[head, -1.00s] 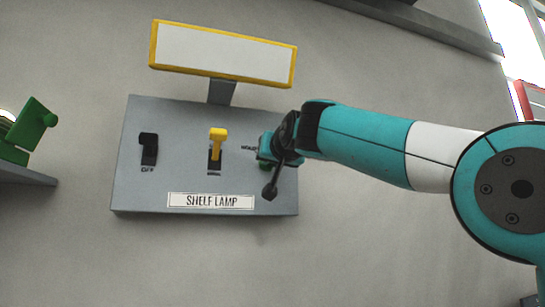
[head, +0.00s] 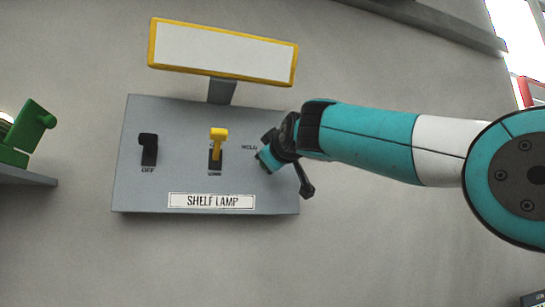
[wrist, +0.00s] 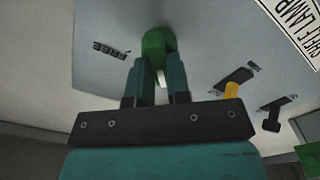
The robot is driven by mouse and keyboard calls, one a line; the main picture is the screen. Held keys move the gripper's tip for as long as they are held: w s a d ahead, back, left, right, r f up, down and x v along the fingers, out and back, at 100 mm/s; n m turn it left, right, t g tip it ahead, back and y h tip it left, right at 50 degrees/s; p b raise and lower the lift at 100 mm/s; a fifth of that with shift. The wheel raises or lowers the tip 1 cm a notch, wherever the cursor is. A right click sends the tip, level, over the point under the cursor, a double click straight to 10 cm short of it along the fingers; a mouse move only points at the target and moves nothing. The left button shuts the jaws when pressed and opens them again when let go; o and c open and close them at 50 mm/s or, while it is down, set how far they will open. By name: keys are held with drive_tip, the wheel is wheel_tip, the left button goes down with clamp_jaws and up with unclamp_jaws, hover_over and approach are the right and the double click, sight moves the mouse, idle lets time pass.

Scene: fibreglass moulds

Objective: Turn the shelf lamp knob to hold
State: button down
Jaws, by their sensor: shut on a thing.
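The shelf lamp panel (head: 130,190) is a grey box on the wall with a "SHELF LAMP" label (head: 212,201). My gripper (head: 263,160) is at the panel's right side, beside the printed word "HOLD" (head: 249,147). In the wrist view my gripper (wrist: 159,66) is shut on the green knob (wrist: 157,41), its two teal fingers on either side of it. The word "FREE" (wrist: 109,49) is printed near the knob there. In the head view my gripper hides the knob, and I cannot tell its exact setting.
On the panel are a black switch (head: 148,150) marked "OFF" and a yellow switch (head: 217,142). A yellow-framed blank sign (head: 222,52) stands above the panel. A green object (head: 28,131) is on a ledge at the far left. The wall below is clear.

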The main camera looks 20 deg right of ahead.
drive_tip(key=shift+n, duration=0.6)
drive_tip(key=c, duration=1.1)
unclamp_jaws()
drive_tip(key=shift+s+b, duration=3.45)
drive_tip(key=shift+s, duration=5.25)
